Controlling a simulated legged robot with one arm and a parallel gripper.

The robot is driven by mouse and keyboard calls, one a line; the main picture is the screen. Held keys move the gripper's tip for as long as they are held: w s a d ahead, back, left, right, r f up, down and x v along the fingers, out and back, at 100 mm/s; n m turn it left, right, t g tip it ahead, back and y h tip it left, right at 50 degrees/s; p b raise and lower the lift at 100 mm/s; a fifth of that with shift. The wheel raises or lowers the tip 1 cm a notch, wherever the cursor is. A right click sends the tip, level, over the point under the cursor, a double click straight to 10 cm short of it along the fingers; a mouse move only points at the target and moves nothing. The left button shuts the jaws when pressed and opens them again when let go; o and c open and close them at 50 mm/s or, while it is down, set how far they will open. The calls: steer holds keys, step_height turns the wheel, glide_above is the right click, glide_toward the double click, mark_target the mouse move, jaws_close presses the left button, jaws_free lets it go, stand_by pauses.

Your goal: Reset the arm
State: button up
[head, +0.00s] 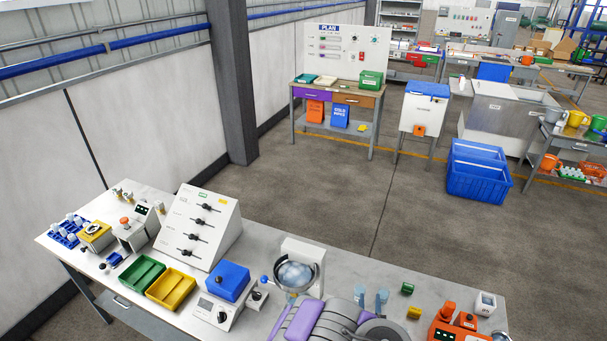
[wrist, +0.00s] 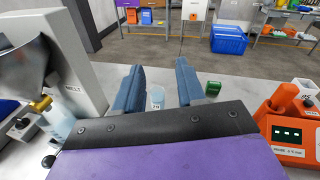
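My purple and grey arm covers part of the bench front in the head view.
A metal bowl of ice (head: 295,274) on a white stand is left of my arm. Right are a green block (head: 407,288), yellow block (head: 414,312) and orange device (wrist: 290,125). A sloped white panel (head: 198,228) stands farther left. Open floor (head: 340,205) lies beyond the workbench (head: 262,240).

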steer(key=s+d+r+m+g+h+b, duration=0.1)
steer(key=s+d+r+m+h+b, duration=0.1)
steer(key=d+r+m+h, duration=0.6)
steer(key=s+d+r+m+g+h+b, duration=0.1)
steer(key=d+r+h+b, duration=0.35)
steer(key=r, duration=0.75)
steer(key=s+d+r+m+g+h+b, duration=0.2)
steer(key=s+d+r+m+g+h, duration=0.15)
steer(key=s+m+g, duration=0.6)
steer(key=s+d+r+m+g+h+b, duration=0.25)
steer(key=s+d+m+g, duration=0.25)
steer(key=s+m+g, duration=0.45)
steer(key=s+a+f+m+g+y+b, duration=0.2)
steer(key=s+a+f+m+y, duration=0.3)
steer(key=s, duration=0.3)
steer(key=s+a+f+m+g+y+b, duration=0.2)
steer(key=s+f+g+y+b, duration=0.1)
steer(key=s+f+y, duration=0.3)
steer(key=s+a+f+t+y+b, duration=0.1)
steer(key=a+f+t+y+b, duration=0.2)
steer(key=a, duration=0.7)
steer(key=s+a+f+t+y+b, duration=0.1)
steer(key=a+f+t+y+b, duration=0.2)
steer(key=a+y, duration=0.4)
steer(key=a+f+t, duration=0.1)
steer(key=a, duration=0.3)
steer(key=shift+f+m+y, duration=0.15)
steer(key=shift+m+y, duration=0.15)
steer(key=shift+y, duration=0.05)
